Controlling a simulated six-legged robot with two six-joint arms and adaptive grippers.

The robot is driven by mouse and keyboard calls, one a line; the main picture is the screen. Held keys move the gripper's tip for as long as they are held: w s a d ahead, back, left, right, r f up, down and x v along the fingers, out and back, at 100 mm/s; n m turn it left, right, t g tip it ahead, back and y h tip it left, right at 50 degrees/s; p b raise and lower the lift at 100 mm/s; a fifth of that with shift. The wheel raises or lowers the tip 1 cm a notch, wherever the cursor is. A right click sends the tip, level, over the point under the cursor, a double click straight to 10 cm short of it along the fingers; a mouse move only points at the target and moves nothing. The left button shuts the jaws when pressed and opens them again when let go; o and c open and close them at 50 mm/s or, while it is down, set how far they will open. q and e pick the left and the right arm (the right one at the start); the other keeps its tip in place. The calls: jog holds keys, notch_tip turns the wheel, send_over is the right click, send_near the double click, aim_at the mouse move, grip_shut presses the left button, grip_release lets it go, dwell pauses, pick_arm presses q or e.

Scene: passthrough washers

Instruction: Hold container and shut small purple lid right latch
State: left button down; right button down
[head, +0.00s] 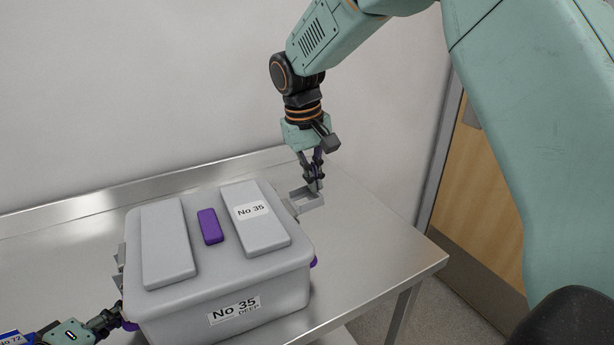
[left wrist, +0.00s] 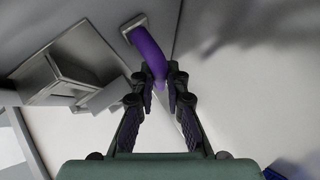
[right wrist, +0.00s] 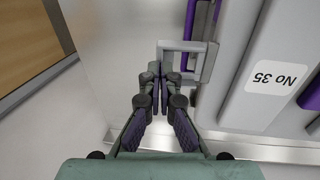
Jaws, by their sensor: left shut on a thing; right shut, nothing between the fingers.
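A grey container (head: 180,306) labelled "No 35 DEEP" stands on the metal table, with a grey lid that has a small purple piece (head: 210,226) in its middle. My left gripper (head: 122,314) is at the container's left side. In the left wrist view its fingers (left wrist: 165,85) are shut on a purple handle (left wrist: 148,50). The grey right latch (head: 308,202) sticks outward from the lid's right side; it also shows in the right wrist view (right wrist: 178,46). My right gripper (head: 314,188) is shut and empty, pointing down right at the latch's outer end. I cannot tell whether it touches the latch.
The metal table (head: 372,242) is clear to the right of the container, up to its right edge. A raised metal lip (head: 90,204) runs along the back against the wall. A wooden door (head: 485,180) stands beyond at the right.

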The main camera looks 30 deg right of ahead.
jog(key=shift+d, duration=0.1)
jog(key=f+y, duration=0.3)
jog(key=y, duration=0.1)
jog(key=f+y, duration=0.4)
jog(key=y, duration=0.1)
jog(key=d+f+y, duration=0.1)
jog(key=f+y, duration=0.3)
jog(key=shift+f+t+y, duration=0.15)
jog(key=shift+t+y, duration=0.15)
jog(key=shift+y, duration=0.1)
jog(key=shift+x, duration=0.9)
jog(key=shift+f, duration=0.15)
